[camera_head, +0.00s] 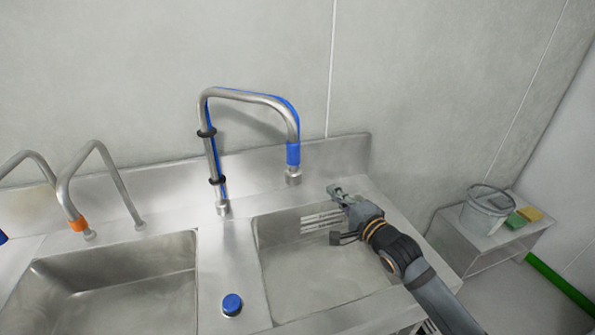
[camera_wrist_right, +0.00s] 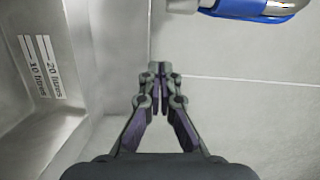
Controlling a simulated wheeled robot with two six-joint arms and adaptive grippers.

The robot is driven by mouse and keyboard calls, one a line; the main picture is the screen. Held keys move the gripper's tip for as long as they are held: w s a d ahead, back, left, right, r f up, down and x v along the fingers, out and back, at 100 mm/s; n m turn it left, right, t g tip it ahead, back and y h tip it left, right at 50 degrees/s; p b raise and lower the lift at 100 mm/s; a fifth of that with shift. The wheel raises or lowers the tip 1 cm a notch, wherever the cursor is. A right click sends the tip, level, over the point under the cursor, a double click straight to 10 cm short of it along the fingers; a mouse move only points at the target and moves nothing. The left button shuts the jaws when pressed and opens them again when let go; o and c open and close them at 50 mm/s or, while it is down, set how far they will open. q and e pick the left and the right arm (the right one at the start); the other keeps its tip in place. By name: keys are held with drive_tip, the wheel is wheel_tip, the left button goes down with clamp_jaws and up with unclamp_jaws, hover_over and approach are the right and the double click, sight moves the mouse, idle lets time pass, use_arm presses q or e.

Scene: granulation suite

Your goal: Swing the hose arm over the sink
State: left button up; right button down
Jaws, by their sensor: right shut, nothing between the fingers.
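The hose arm (camera_head: 250,95) is a bent steel tube with a blue hose strapped along it by black clips. It rises from the counter between two basins and reaches right, along the back wall. Its free end (camera_head: 293,155) has a blue cuff and a steel nozzle, pointing down in front of the rear ledge. The right sink basin (camera_head: 300,270) has litre marks inside. My right gripper (camera_head: 340,190) is shut and empty, right of the nozzle and apart from it. In the wrist view its fingertips (camera_wrist_right: 158,70) meet, with the blue cuff (camera_wrist_right: 255,8) at the top edge.
Two bare bent tubes, one with an orange cuff (camera_head: 78,224), stand behind the left basin (camera_head: 120,280). A blue knob (camera_head: 232,304) sits between the basins. A grey bucket (camera_head: 487,208) and sponges (camera_head: 530,214) stand on a low steel bench at right.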

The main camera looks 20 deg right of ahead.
use_arm(q)
drive_tip(key=shift+s+d+r+p, duration=0.1)
drive_tip(key=shift+s+r+p, duration=0.2)
drive_tip(key=shift+s, duration=0.15)
drive_tip(key=shift+s+d+r+p, duration=0.1)
drive_tip(key=shift+s+r+p, duration=0.15)
drive_tip(key=shift+s, duration=0.2)
use_arm(e)
drive_tip(key=w+a, duration=0.5)
drive_tip(key=w, duration=0.2)
drive_tip(key=shift+a+r, duration=0.2)
drive_tip(key=shift+r, duration=0.25)
drive_tip(key=shift+w, duration=0.1)
use_arm(q)
drive_tip(key=shift+a, duration=0.15)
